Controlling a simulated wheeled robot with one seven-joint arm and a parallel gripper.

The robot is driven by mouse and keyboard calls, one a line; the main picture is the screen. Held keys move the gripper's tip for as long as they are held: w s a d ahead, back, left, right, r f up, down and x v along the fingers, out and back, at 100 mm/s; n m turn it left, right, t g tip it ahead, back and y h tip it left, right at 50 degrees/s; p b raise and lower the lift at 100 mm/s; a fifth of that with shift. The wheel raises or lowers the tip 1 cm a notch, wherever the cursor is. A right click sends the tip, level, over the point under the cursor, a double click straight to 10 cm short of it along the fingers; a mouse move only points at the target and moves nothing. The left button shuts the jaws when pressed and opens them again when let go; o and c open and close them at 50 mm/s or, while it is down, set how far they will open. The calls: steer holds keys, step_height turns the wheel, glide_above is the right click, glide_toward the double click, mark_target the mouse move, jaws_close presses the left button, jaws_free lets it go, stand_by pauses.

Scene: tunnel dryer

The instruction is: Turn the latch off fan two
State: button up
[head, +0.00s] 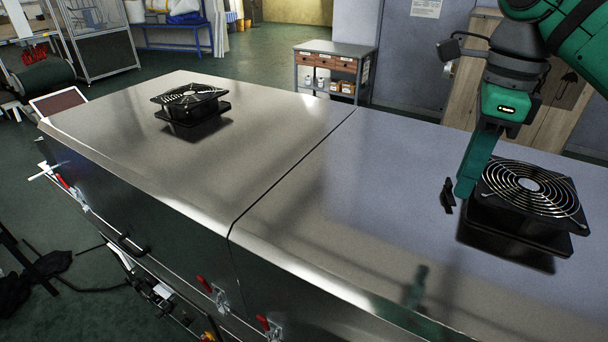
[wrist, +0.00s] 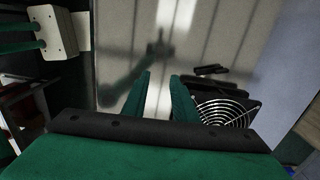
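A black fan with a round wire guard (head: 530,187) sits on a dark base on the dryer's steel top at the right; its guard shows at the lower right of the wrist view (wrist: 222,112). Another black fan (head: 190,100) sits farther left. My gripper (head: 463,188) points down just left of the right fan. In the wrist view its two green fingers (wrist: 160,80) stand apart with nothing between them. A small dark upright piece (head: 448,195) shows beside the fingertips; I cannot tell if it is a latch. No number shows on either fan.
The steel dryer top (head: 290,150) is clear between the fans, with a seam across it. Red-handled clamps (head: 204,285) line its front side. A small drawer cart (head: 333,72) stands behind, and wooden crates (head: 463,95) stand behind my arm.

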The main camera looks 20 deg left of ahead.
steer(key=a+f+n+g+y, duration=0.1)
steer(key=a+f+y, duration=0.1)
steer(key=a, duration=1.1)
steer(key=s+a+f+n+g+y, duration=0.1)
steer(key=a+f, duration=0.2)
steer(key=a, duration=1)
steer(key=shift+a+n+g+y, duration=0.2)
steer(key=shift+n+g+y, duration=0.1)
steer(key=shift+n+y, duration=0.1)
steer(key=shift+s, duration=0.1)
